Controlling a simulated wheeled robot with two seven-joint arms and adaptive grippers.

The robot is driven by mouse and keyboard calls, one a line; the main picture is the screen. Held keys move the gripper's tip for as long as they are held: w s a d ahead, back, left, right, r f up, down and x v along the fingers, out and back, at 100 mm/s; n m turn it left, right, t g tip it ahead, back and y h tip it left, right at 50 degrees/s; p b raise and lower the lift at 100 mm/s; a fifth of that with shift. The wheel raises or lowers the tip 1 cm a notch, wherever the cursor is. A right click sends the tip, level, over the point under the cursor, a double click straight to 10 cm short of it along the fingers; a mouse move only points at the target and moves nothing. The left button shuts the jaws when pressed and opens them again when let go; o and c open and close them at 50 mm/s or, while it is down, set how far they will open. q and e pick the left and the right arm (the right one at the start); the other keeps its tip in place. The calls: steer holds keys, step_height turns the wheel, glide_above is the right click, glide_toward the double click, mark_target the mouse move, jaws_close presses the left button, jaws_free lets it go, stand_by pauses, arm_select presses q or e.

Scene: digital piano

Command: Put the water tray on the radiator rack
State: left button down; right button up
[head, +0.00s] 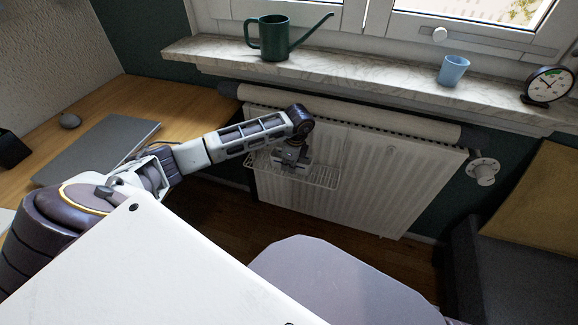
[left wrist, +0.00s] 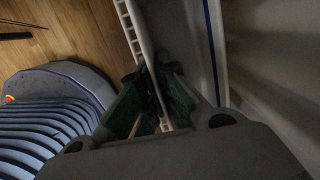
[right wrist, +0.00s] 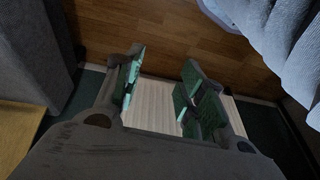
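A white wire rack (head: 324,179) hangs on the front of the white radiator (head: 388,185). My left gripper (head: 290,164) is at the rack, pointing down, and hides part of it. In the left wrist view its green-padded fingers (left wrist: 153,84) close in on a thin pale wall (left wrist: 147,40), which looks like the near side of the water tray. The rack's slotted edge (left wrist: 130,30) runs beside that wall. The tray is hard to make out in the head view. My right gripper (right wrist: 160,80) is open and empty, shown only in the right wrist view, above the floor.
The marble windowsill above the radiator carries a green watering can (head: 275,40), a blue cup (head: 453,71) and a round dial (head: 548,86). A valve knob (head: 484,172) sticks out at the radiator's right. A wooden desk with a laptop (head: 98,150) stands at left.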

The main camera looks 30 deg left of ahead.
arm_select(q)
steer(key=shift+f, duration=0.1)
steer(key=c, duration=1.6)
jaws_free()
steer(key=shift+c, duration=0.2)
steer(key=shift+r, duration=0.45)
step_height(320, 180, up, 11)
steer(key=d+p, duration=0.1)
steer(key=p, duration=0.2)
steer(key=shift+d, duration=0.4)
arm_select(e)
steer(key=shift+g, duration=0.5)
steer(key=shift+s+d+f, duration=0.1)
steer(key=shift+d+f, duration=0.1)
steer(key=shift+f, duration=0.95)
steer(key=shift+s+d+f, duration=0.1)
steer(key=shift+d+f, duration=0.1)
steer(key=shift+f, duration=0.95)
arm_select(q)
steer(key=shift+r, duration=0.1)
arm_select(e)
steer(key=shift+h, duration=0.3)
steer(key=shift+r, duration=0.1)
